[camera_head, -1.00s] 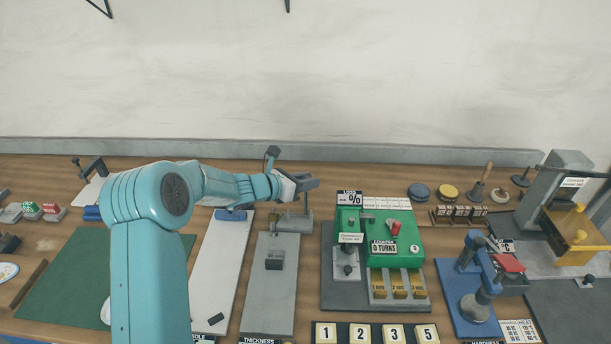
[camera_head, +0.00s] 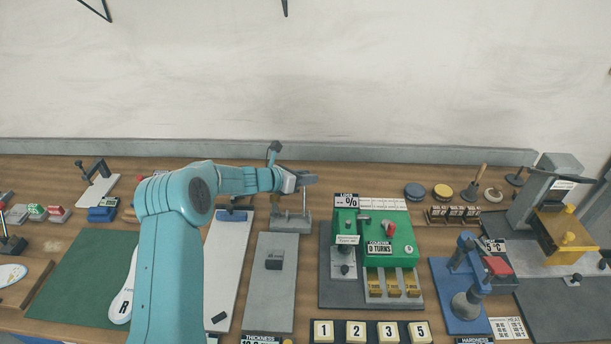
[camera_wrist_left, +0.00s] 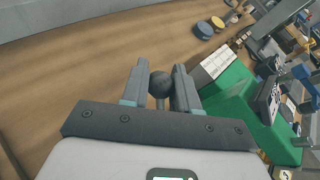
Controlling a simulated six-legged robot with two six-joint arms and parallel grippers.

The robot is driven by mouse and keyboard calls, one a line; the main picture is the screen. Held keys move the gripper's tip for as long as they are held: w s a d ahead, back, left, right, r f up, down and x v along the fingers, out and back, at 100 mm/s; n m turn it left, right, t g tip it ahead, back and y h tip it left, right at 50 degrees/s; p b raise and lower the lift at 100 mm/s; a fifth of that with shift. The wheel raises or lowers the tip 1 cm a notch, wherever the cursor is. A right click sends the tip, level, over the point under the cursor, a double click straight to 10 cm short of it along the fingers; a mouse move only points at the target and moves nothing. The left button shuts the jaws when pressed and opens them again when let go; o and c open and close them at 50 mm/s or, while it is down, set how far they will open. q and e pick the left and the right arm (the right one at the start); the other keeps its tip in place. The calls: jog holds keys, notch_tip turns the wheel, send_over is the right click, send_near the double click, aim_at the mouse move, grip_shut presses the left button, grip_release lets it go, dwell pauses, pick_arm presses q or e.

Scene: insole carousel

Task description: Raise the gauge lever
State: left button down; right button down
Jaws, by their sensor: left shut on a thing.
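The thickness gauge is a long grey plate (camera_head: 268,300) with a metal stand (camera_head: 291,222) at its far end. My left gripper (camera_head: 309,180) is above that stand, reaching in from the left. In the left wrist view, its two fingers (camera_wrist_left: 160,68) are closed on a round dark knob (camera_wrist_left: 160,86), apparently the end of the gauge lever. Most of the lever is hidden by the gripper in the head view. A small dark block (camera_head: 274,260) sits on the grey plate. My right gripper is not in view.
A green counter machine (camera_head: 396,247) stands just right of the gauge. Left are a white board (camera_head: 226,270), a green mat (camera_head: 85,270) and a white insole marked R (camera_head: 122,305). A blue hardness tester (camera_head: 452,300) is farther right. The wall is behind.

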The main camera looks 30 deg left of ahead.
pick_arm(q)
jog(key=shift+f, duration=0.1)
jog(key=c, duration=0.9)
grip_release()
jog(key=shift+a, duration=0.1)
jog(key=shift+s, duration=0.15)
jog(key=shift+s+a+r, duration=0.15)
jog(key=shift+s+r, duration=0.05)
jog(key=shift+s, duration=0.1)
jog(key=b+v, duration=0.4)
jog(key=v, duration=1.1)
jog(key=shift+s, duration=0.15)
